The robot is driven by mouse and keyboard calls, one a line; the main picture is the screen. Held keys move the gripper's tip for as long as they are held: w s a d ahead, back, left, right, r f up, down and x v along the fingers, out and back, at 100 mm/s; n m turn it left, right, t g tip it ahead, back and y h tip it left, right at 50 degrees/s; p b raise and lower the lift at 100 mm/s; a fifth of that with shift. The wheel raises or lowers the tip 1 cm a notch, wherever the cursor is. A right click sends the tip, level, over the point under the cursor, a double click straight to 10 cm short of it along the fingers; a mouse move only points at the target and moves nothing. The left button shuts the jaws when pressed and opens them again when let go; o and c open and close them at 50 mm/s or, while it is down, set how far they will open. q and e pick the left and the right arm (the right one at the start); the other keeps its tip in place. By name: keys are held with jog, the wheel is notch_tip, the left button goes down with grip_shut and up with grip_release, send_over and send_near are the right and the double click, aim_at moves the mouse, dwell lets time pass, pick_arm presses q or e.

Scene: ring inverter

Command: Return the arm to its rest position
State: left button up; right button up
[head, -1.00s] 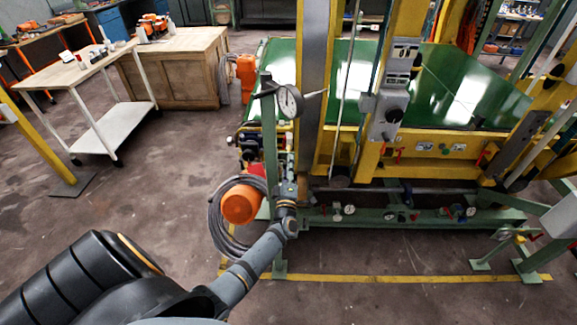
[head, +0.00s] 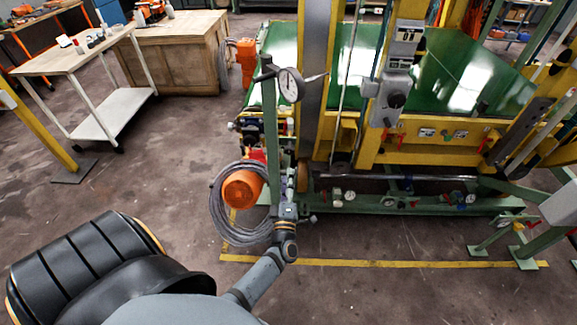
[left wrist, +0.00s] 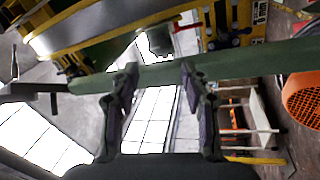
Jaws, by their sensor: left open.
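My left arm (head: 262,275) reaches up from the bottom of the head view. My left gripper (head: 287,200) is at its end, beside the lower part of a green post (head: 269,150) that carries a dial gauge (head: 290,85). In the left wrist view the two dark fingers of the left gripper (left wrist: 158,68) stand apart, with nothing seen clamped between them. A green bar (left wrist: 235,61) crosses the picture at their tips; whether they touch it I cannot tell. My right gripper is not in view.
An orange motor (head: 242,189) with a coiled grey hose (head: 219,205) is just left of the gripper. The yellow and green machine (head: 440,150) fills the right. A white trolley (head: 112,117) stands far left. Open floor (head: 150,180) lies between.

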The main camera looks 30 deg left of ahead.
pick_arm(q)
jog(key=shift+s+d+f, duration=0.1)
jog(key=shift+s+d, duration=0.15)
jog(key=shift+s, duration=0.15)
jog(key=s+d+f+m+g+h, duration=0.2)
jog(key=s+f+m+h, duration=0.15)
jog(key=f, duration=0.55)
jog(key=s+d+f+m+g+h, duration=0.25)
jog(key=f+m, duration=0.25)
jog(key=f, duration=0.4)
jog(key=s+d+f+m+g+h, duration=0.25)
jog(key=s+f+m, duration=0.2)
jog(key=f, duration=0.55)
jog(key=s+a+f+m+g, duration=0.2)
jog(key=s+f+m+g, duration=0.2)
jog(key=s+f, duration=0.4)
jog(key=s+a+f+m+g+h, duration=0.1)
jog(key=s+f+m+g, duration=0.3)
jog(key=s, duration=1.7)
notch_tip(320, 180, down, 4)
jog(key=shift+a+r+g+p, duration=0.1)
jog(key=shift+a+g+p, duration=0.25)
jog(key=shift+g, duration=0.45)
jog(key=shift+h, duration=0.25)
